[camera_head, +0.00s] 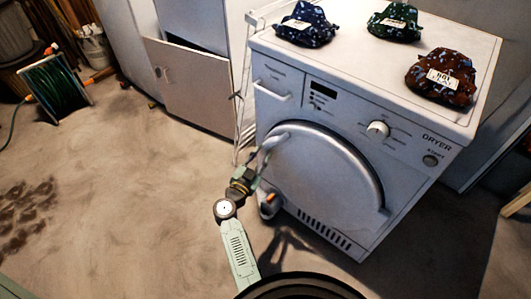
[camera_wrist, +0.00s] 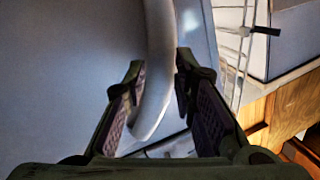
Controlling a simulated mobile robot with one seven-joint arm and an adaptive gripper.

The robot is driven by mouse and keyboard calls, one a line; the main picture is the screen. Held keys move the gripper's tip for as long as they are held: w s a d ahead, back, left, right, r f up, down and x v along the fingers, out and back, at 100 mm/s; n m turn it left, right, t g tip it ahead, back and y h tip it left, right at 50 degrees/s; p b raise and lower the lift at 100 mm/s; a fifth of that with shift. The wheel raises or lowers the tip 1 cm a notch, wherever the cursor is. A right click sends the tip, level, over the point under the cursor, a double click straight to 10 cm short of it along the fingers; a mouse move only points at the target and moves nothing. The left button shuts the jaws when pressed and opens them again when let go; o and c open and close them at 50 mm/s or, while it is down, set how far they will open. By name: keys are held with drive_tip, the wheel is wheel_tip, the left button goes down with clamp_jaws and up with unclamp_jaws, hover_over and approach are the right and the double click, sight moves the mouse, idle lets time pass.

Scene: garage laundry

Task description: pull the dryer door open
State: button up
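The white dryer (camera_head: 305,230) stands at the right in the head view. Its large round door (camera_head: 320,175) is in the front face, with no clear gap at its rim. The pale curved door handle (camera_head: 273,141) is at the door's upper left. It also shows in the wrist view as a bar (camera_wrist: 160,55) running down between my fingers. My gripper (camera_wrist: 161,72) has one finger on each side of the bar, close against it near the tips, and appears shut on it. In the head view my gripper (camera_head: 262,158) is at the handle, partly blurred.
Blue (camera_head: 306,24), green (camera_head: 395,21) and dark red (camera_head: 441,78) bundles lie on the dryer top. A white wire rack (camera_head: 243,105) stands close to the dryer's left side. A cabinet (camera_head: 192,82) is behind. The floor (camera_head: 130,180) at left is open, with a green hose reel (camera_head: 55,88) further back.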

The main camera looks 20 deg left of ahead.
sight(265, 150)
drive_tip(key=w+b, duration=0.1)
drive_tip(key=w, duration=0.2)
drive_tip(key=shift+w+d+f+b, duration=0.1)
drive_tip(key=shift+w+d+b, duration=0.1)
drive_tip(key=shift+b, duration=0.1)
drive_tip(key=shift+w, duration=0.2)
drive_tip(key=shift+c, duration=0.5)
clamp_jaws()
